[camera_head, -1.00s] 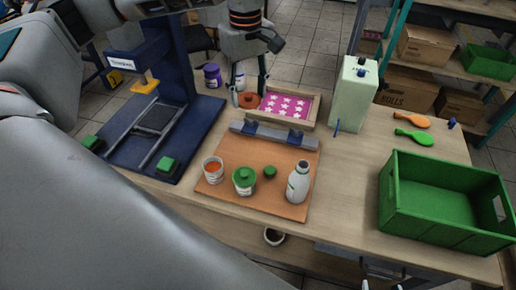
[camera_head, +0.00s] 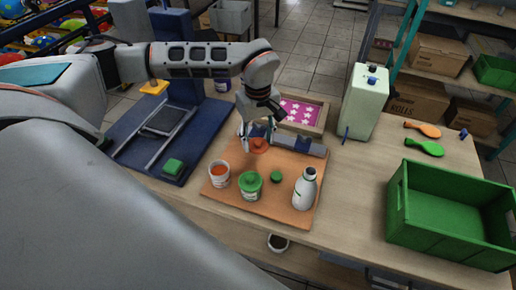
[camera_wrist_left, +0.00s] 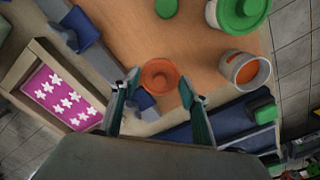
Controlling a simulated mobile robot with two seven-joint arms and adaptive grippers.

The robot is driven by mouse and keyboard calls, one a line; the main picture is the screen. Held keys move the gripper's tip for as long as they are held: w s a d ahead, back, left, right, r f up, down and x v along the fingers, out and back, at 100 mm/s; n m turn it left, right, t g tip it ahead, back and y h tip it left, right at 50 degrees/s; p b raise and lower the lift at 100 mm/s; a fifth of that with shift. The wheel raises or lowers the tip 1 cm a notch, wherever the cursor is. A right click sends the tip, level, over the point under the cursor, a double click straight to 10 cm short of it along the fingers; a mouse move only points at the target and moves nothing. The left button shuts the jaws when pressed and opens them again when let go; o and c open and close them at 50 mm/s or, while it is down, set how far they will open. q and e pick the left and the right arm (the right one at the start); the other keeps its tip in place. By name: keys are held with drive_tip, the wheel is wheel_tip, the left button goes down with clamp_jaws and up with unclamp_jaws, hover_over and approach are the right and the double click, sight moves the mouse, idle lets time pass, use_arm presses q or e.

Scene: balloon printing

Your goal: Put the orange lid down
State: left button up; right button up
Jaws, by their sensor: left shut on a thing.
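My left gripper (camera_head: 258,142) is shut on the orange lid (camera_head: 259,146), holding it over the far part of the brown board (camera_head: 240,209). In the left wrist view the lid (camera_wrist_left: 159,77) shows between the two fingertips (camera_wrist_left: 160,86). Whether it touches the board is hard to tell. An open white jar with orange contents (camera_head: 219,175) stands nearer the camera on the board, left of the lid; it also shows in the left wrist view (camera_wrist_left: 246,71). My right gripper is not in view.
A green-lidded jar (camera_head: 250,185), a small green lid (camera_head: 276,177) and a white bottle (camera_head: 305,190) stand on the board. The blue press (camera_head: 130,138) is left, the pink star frame (camera_head: 300,112) behind, and the green crate (camera_head: 450,215) right.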

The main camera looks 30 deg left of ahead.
sight(258, 145)
use_arm(q)
wheel_tip(258, 145, down, 4)
drive_tip(key=shift+f, duration=0.1)
drive_tip(key=shift+f, duration=0.1)
drive_tip(key=shift+f, duration=0.1)
drive_tip(key=o, duration=0.7)
wheel_tip(258, 145, up, 12)
drive_tip(key=shift+r, duration=0.2)
idle(0.7)
